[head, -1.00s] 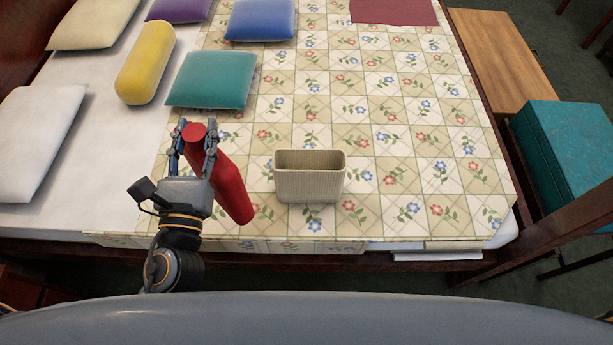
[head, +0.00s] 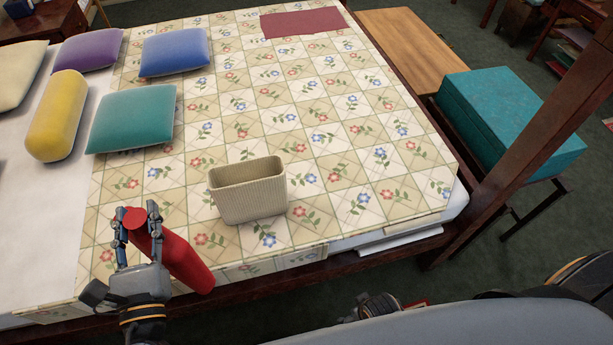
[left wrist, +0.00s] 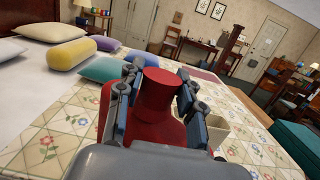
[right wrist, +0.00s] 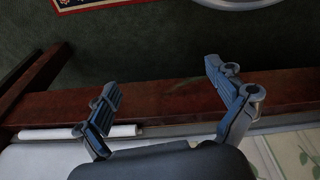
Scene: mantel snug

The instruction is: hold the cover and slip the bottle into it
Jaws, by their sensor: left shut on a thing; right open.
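The red bottle (head: 178,252) is tilted, its capped end up between the fingers of my left gripper (head: 139,222), which is shut on it. In the left wrist view the bottle (left wrist: 160,98) sits between both fingers. The cover (head: 248,191) is a beige ribbed, open-topped box standing upright on the flowered cloth, to the right of the bottle and apart from it. It also shows partly behind the fingers in the left wrist view (left wrist: 213,128). My right gripper (right wrist: 160,100) is open and empty in the right wrist view, near the wooden bed rail.
The flowered cloth (head: 330,120) is clear around and beyond the cover. Teal (head: 132,118), blue (head: 175,52) and yellow (head: 56,115) cushions lie at the back left. A wooden post (head: 520,150) and a teal box (head: 515,118) stand at the right.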

